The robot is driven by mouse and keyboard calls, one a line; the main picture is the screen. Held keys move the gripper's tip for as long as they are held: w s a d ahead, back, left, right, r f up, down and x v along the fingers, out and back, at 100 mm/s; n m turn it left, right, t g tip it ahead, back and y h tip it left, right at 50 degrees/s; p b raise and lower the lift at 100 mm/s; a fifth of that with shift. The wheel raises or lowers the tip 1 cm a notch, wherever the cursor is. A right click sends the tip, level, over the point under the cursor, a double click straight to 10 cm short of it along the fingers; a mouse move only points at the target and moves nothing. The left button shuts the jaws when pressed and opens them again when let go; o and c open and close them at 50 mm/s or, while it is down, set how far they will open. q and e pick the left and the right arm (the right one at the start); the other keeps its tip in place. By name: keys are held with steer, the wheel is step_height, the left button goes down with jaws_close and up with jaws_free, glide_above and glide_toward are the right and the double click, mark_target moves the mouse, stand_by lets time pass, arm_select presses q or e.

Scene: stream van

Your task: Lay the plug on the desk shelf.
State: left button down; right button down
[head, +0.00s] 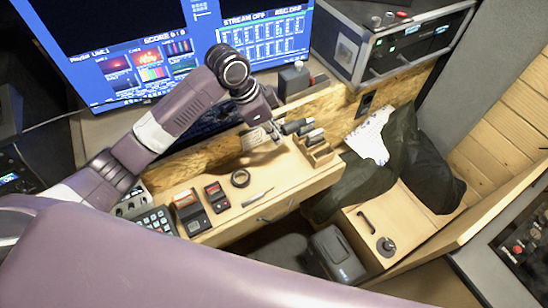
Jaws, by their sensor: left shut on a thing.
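My left gripper (291,129) reaches in from the left over the back of the light wooden desk shelf (262,210). It is shut on a small dark thing, taken to be the plug; the fingers mostly hide it and its outline is hard to make out. The gripper is close to the left of a small wooden holder (320,155) with dark items in it. I cannot tell whether the held thing touches the shelf. My right gripper is not in view.
Monitors (170,50) stand behind. A rack unit (395,45) is at the back right. Dark cloth (405,165) lies right of the shelf.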

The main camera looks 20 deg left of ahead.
arm_select(q)
step_height(320, 180, down, 11)
steer(key=shift+r+p, duration=0.1)
steer(key=shift+p, duration=0.7)
steer(key=shift+f, duration=0.5)
steer(key=shift+f, duration=0.1)
steer(key=shift+f, duration=0.1)
steer(key=c, duration=2.1)
jaws_free()
steer(key=shift+r, duration=0.3)
steer(key=b+v, duration=0.1)
steer(key=v, duration=1.1)
steer(key=shift+b, duration=0.35)
